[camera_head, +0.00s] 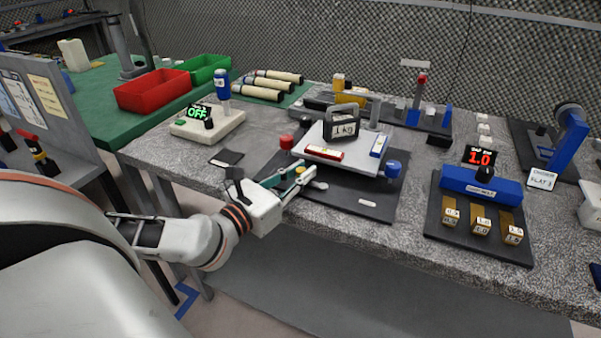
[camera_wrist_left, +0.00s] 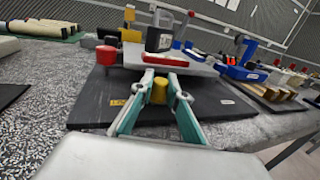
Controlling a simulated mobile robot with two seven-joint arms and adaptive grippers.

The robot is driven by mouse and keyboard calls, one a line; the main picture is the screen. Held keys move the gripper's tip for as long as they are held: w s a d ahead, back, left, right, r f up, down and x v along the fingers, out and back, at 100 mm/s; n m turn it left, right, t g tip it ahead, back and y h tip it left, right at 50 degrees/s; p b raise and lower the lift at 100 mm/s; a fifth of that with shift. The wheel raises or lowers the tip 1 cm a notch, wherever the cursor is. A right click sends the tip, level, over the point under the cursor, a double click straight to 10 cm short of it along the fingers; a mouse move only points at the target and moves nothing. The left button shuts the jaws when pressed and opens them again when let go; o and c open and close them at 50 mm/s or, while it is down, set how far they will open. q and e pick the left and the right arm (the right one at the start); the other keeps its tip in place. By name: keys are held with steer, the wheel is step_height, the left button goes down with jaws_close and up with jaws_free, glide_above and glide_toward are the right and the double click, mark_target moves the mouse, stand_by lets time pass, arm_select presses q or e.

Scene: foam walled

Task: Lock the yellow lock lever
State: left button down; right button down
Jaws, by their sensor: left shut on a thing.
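The yellow lock lever (camera_wrist_left: 160,90) shows as a short yellow piece low at the front of a white platform (camera_wrist_left: 170,58). My left gripper (camera_wrist_left: 160,88) has a finger on each side of it and is shut on it. In the head view my left gripper (camera_head: 304,177) reaches the front left edge of the same device, where a small yellow bit (camera_head: 300,170) shows between the fingers. The fingers hide most of the lever there, so its angle cannot be told. My right gripper is in neither view.
A 1 kg weight (camera_head: 341,126) and a red-capped level (camera_head: 324,152) sit on the platform. A red knob (camera_head: 286,142) and a blue knob (camera_head: 393,169) flank it. A dark base plate (camera_head: 365,200) lies beneath. A blue device (camera_head: 480,185) stands at right.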

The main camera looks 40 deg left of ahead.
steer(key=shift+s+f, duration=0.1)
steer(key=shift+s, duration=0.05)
arm_select(q)
steer(key=c, duration=2)
jaws_free()
steer(key=shift+o, duration=0.2)
steer(key=shift+w, duration=0.1)
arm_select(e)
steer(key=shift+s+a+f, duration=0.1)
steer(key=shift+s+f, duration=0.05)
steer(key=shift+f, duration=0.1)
